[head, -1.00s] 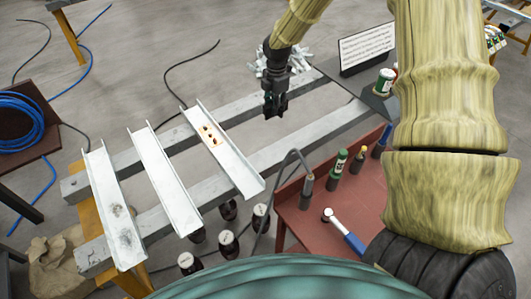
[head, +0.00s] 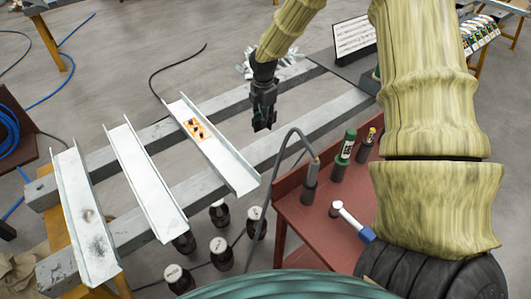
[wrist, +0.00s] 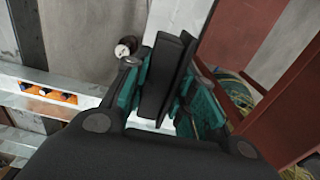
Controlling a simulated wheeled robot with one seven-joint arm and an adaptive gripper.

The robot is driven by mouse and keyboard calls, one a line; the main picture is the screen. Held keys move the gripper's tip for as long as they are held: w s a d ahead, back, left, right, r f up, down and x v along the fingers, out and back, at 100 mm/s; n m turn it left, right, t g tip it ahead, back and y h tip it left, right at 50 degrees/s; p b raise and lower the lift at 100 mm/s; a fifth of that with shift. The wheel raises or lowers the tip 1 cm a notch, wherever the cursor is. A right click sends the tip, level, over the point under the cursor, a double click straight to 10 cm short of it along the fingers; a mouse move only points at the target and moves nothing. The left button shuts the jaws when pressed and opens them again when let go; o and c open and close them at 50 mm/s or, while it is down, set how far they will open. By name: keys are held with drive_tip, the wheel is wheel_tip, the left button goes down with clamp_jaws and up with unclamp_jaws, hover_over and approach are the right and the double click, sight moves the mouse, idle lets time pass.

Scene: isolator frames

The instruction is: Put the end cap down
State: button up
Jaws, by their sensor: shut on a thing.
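My gripper (head: 263,124) hangs over the two grey beams, to the right of the rightmost metal channel (head: 228,165). In the wrist view, its teal-padded fingers (wrist: 170,95) are shut on a thin, dark, flat piece (wrist: 165,75), which I take to be the end cap. The piece stands on edge between the fingers and its lower part is hidden by the gripper. In the head view, the piece cannot be told apart from the dark fingers.
Two more channels (head: 148,180) (head: 82,220) lie across the beams (head: 300,122). White pieces (head: 285,66) are heaped at the back. Dark jars (head: 221,252) stand below the beams.

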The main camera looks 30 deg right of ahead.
sight(264, 145)
drive_tip(key=shift+f+p, duration=0.95)
drive_tip(key=shift+f, duration=4.15)
drive_tip(key=shift+f, duration=0.1)
drive_tip(key=o, duration=1)
drive_tip(key=shift+o, duration=0.2)
drive_tip(key=shift+r+b, duration=1.15)
drive_tip(key=shift+r, duration=5)
